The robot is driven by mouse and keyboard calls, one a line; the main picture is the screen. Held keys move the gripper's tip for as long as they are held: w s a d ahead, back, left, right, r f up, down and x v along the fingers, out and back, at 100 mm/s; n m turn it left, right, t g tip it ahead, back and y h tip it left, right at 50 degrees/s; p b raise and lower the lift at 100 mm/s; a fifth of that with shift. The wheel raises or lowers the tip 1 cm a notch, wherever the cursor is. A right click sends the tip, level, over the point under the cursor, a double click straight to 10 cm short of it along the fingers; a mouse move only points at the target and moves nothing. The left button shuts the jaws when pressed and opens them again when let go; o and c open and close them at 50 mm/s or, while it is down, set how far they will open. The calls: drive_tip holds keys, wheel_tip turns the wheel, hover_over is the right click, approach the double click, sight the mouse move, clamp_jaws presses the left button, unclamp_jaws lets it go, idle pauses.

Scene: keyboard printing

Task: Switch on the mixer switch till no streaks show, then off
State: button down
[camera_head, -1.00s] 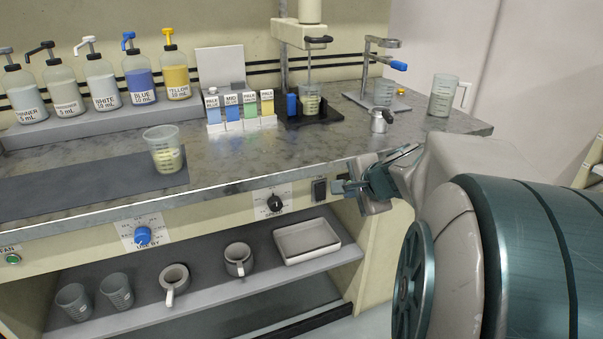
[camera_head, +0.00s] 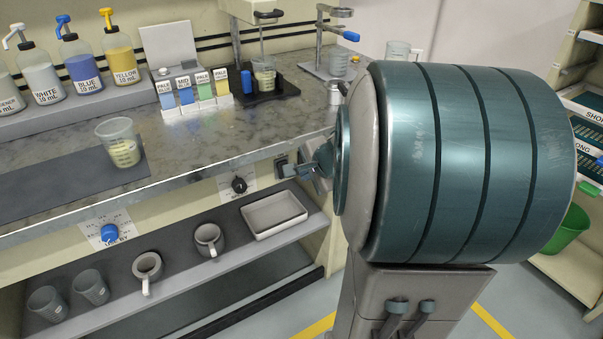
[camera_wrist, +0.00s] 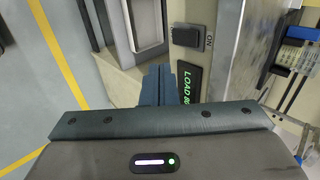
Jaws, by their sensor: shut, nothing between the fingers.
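The mixer switch, a dark rocker (camera_wrist: 187,36) with an ON label, is on the bench's front panel in the wrist view. It also shows at the bench edge in the head view (camera_head: 281,165). My gripper (camera_wrist: 158,72) is shut and empty; its fingertips appear just below and left of the switch, seemingly apart from it. In the head view my gripper (camera_head: 295,170) is close beside the switch, partly hidden by my arm. The mixer (camera_head: 263,18) stands at the back of the bench over a beaker of pale yellowish liquid (camera_head: 263,78). Streaks are too small to tell.
A lit LOAD display (camera_wrist: 190,82) sits beside the switch. A speed knob (camera_head: 239,185) and a blue knob (camera_head: 109,233) are on the panel. Another beaker (camera_head: 124,152) stands on the dark mat. A shelf with mugs and a tray (camera_head: 273,214) lies below.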

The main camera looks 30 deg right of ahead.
drive_tip(key=w+r+b+x, duration=0.1)
drive_tip(key=b+x, duration=0.1)
drive_tip(key=x, duration=0.9)
drive_tip(key=shift+w+r, duration=0.2)
drive_tip(key=shift+w, duration=0.25)
drive_tip(key=shift+w+b, duration=0.15)
drive_tip(key=shift+b, duration=0.95)
